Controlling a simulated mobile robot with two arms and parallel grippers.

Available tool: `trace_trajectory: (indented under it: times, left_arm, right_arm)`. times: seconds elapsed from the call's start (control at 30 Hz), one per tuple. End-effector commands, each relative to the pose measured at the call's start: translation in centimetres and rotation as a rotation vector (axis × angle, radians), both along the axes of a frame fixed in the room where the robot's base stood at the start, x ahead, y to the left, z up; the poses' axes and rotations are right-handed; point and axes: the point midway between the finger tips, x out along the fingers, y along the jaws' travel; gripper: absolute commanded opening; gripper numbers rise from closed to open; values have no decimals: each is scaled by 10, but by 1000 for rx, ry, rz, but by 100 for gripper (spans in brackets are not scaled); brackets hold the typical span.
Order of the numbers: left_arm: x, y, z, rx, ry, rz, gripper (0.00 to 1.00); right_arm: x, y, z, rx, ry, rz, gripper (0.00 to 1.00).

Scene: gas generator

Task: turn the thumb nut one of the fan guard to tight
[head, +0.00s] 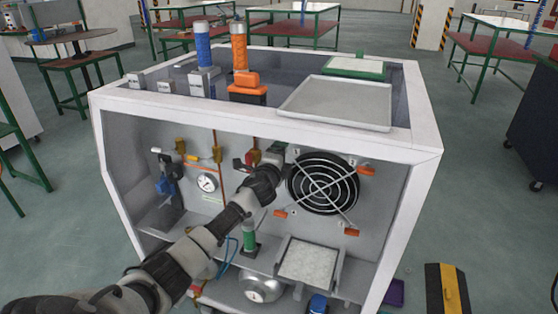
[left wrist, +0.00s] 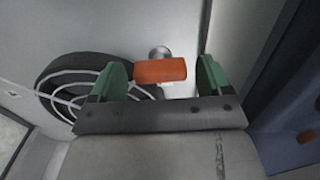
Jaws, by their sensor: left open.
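The fan guard (head: 323,183) is a round black ring with metal rings and crossed arms on the front panel. Orange thumb nuts show at its upper right (head: 365,170), lower left (head: 280,213) and lower right (head: 351,232). My left gripper (head: 274,152) is at the guard's upper left, hiding that corner. In the left wrist view an orange thumb nut (left wrist: 160,71) lies between the two green fingertips, with gaps on both sides and a round metal stud behind it. The guard (left wrist: 75,88) is to its left there. Which numbered nut this is cannot be told. My right gripper is out of view.
The white housing (head: 270,123) frames the panel, with a gauge (head: 207,182) and yellow valves left of my gripper. A grey tray (head: 335,102) lies on top. A filter box (head: 308,262) and a green cylinder (head: 250,240) stand below the fan.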

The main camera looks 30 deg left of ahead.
Motion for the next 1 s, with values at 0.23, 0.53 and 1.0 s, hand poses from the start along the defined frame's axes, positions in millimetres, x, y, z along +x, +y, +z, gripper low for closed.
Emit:
trace_trajectory:
  times: [0.23, 0.53, 1.0]
  left_arm:
    - [-25, -5, -1, 2, 1, -1, 79]
    - [-76, -19, -2, 1, 2, -2, 79]
    - [-105, -25, -1, 1, 2, 1, 79]
  right_arm:
    - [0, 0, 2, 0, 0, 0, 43]
    - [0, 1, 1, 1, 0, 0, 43]
    - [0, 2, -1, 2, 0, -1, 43]
